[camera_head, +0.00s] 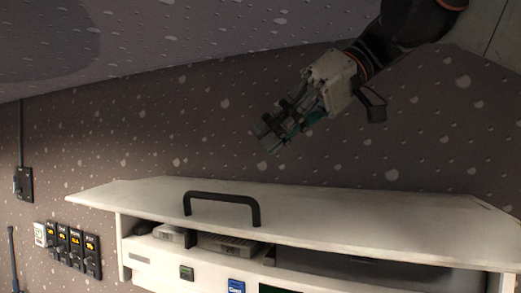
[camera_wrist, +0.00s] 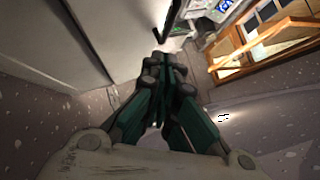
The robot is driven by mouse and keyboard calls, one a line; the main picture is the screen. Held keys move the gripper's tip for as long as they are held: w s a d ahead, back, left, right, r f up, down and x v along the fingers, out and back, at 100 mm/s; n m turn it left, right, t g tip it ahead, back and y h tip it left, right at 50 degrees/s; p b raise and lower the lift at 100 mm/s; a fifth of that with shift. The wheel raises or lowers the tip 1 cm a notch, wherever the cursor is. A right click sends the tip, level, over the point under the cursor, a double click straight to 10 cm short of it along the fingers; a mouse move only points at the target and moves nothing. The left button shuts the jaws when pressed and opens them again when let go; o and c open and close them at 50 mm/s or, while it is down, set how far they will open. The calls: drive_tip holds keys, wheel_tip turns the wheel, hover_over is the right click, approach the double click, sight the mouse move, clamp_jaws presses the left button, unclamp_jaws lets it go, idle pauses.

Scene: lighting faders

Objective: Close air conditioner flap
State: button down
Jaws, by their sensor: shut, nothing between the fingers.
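The air conditioner is a long white unit (camera_head: 215,272) in the lower part of the head view. Its flap (camera_head: 340,212) is a wide white panel with a black bar handle (camera_head: 222,195). The flap stands raised, with an open gap beneath it where grey parts show. My gripper (camera_head: 265,138) is above the flap and the handle, apart from both, pointing down and left. Its fingers are shut and empty. In the wrist view the closed fingertips (camera_wrist: 165,62) are in the middle; the handle cannot be made out for sure there.
A speckled brown wall (camera_head: 130,150) is behind the unit. Several black switches (camera_head: 75,248) sit on the wall at the lower left, with a dark wall box (camera_head: 23,184) above them. The space around my gripper looks clear. A wooden-framed item (camera_wrist: 265,45) shows in the wrist view.

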drive_tip(key=p, duration=0.1)
hover_over(226, 216)
wheel_tip(226, 216, down, 6)
drive_tip(key=shift+r, duration=0.25)
drive_tip(key=shift+w+f, duration=0.1)
